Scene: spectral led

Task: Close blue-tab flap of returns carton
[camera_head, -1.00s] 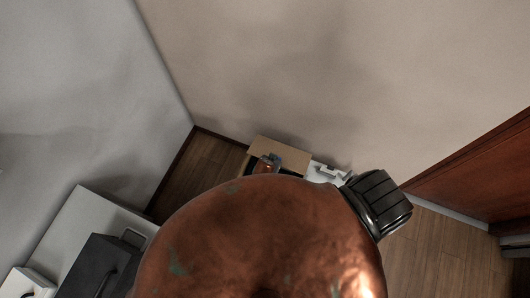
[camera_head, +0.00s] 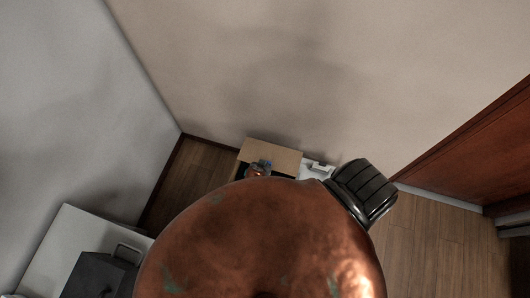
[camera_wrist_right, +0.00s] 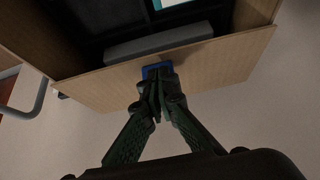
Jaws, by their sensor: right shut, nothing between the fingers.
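The returns carton is cardboard. In the head view its tan flap (camera_head: 272,153) stands out beyond the dark opening, near the wall. In the right wrist view the flap (camera_wrist_right: 225,66) crosses the picture, with the carton's dark inside behind it. The blue tab (camera_wrist_right: 158,70) is at the flap's edge. My right gripper (camera_wrist_right: 158,88) is shut and empty, with its fingertips right at the tab; I cannot tell whether they touch. In the head view the right gripper (camera_head: 260,167) is small, beside the flap, partly hidden by my copper-coloured arm. My left gripper is not in view.
A grey bar-like item (camera_wrist_right: 160,43) lies inside the carton. A white item (camera_head: 318,169) stands to the carton's right. A dark case with a handle (camera_head: 100,272) sits on a white surface (camera_head: 75,235) at lower left. Walls close in behind; wood floor is free at right.

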